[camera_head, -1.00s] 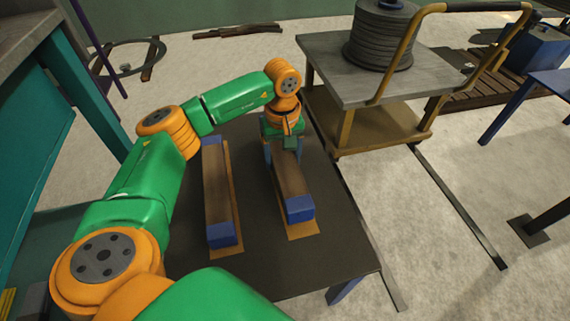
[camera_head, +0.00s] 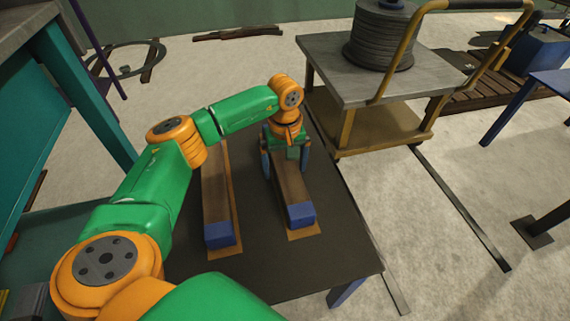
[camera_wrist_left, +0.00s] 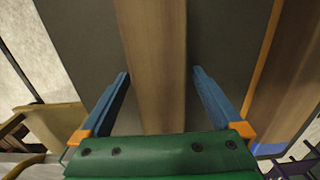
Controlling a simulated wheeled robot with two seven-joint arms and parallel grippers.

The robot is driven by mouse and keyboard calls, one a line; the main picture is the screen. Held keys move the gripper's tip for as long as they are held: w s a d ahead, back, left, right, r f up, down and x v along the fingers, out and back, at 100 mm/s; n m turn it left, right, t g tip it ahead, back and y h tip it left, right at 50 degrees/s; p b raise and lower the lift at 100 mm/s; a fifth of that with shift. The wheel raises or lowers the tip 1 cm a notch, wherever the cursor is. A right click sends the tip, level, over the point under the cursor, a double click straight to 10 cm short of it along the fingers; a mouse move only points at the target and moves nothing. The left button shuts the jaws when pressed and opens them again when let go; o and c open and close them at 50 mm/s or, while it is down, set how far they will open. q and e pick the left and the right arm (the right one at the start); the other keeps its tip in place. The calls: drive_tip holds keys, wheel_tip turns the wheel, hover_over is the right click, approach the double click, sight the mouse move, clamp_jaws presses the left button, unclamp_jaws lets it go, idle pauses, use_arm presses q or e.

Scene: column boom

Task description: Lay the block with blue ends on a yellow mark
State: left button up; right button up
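Two long wooden blocks with blue ends lie flat on the dark table. The right block (camera_head: 293,188) lies on a yellow mark (camera_head: 304,232), whose near edge shows past its blue end. The left block (camera_head: 215,195) lies on another yellow mark (camera_head: 236,205), which shows along its right side and near end. My left gripper (camera_head: 286,172) is over the right block, its blue fingers open on either side. The left wrist view shows the same block (camera_wrist_left: 155,50) between the fingers, with a gap on both sides. The far ends are hidden by my arm. My right gripper is out of view.
The dark table (camera_head: 330,255) is bare in front and to the right of the blocks. A cart (camera_head: 375,80) with a cable spool (camera_head: 382,38) stands beyond its right edge. A teal bench (camera_head: 60,90) stands at the left.

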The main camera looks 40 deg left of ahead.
sight(285, 163)
use_arm(q)
drive_tip(key=shift+r, duration=0.15)
wheel_tip(285, 163, up, 11)
drive_tip(key=p, duration=0.4)
drive_tip(key=shift+r, duration=0.45)
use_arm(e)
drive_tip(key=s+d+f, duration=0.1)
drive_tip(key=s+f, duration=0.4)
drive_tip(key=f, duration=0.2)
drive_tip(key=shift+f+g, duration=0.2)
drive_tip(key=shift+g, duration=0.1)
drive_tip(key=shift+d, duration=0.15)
